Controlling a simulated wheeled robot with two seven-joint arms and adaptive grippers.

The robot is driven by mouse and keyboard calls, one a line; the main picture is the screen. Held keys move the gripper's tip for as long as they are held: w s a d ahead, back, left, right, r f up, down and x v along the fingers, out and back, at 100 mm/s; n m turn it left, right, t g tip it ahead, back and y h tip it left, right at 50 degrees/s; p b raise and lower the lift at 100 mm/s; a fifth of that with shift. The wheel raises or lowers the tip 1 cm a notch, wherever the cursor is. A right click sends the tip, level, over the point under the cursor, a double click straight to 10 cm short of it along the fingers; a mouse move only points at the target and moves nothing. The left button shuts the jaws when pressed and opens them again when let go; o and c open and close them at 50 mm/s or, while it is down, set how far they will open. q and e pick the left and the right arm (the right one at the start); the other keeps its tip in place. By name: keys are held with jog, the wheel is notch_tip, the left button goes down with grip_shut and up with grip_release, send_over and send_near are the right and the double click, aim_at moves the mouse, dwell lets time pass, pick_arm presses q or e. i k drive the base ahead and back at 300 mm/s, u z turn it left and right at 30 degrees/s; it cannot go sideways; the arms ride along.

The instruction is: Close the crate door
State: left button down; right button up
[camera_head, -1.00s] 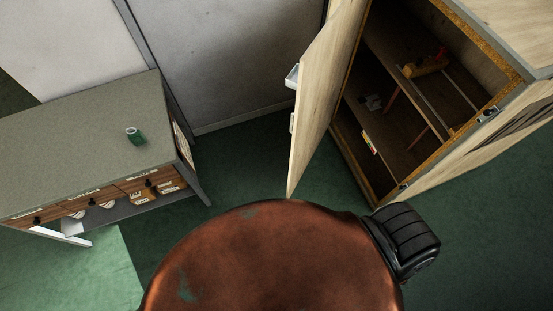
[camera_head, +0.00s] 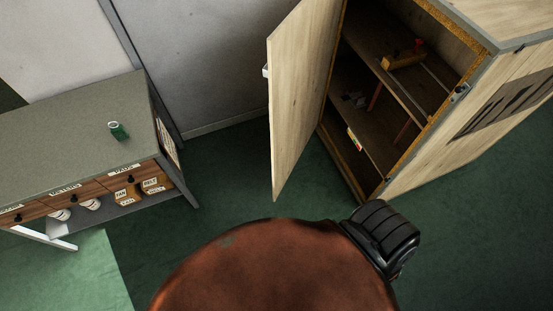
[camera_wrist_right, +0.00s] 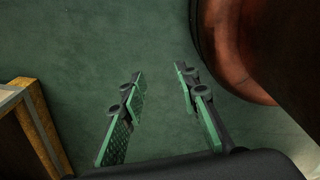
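The wooden crate (camera_head: 500,120) stands at the right in the head view, with its front open. Its pale crate door (camera_head: 302,95) is swung out to the left, with a small metal fitting on its outer face. Inside the crate are shelves with several small items. In the right wrist view, my right gripper (camera_wrist_right: 158,95) is open with nothing between its green-padded fingers, above the green floor. The crate's wooden edge (camera_wrist_right: 42,125) shows at the left there, apart from the fingers. My left gripper is in neither view.
A grey-topped workbench (camera_head: 70,130) with labelled drawers stands at the left, with a green can (camera_head: 117,130) on it. A grey wall (camera_head: 200,60) is behind. Green floor (camera_head: 225,185) lies clear between bench and door.

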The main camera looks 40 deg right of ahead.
aim_at(300, 50)
jog(key=k, duration=0.15)
jog(key=z, duration=1.05)
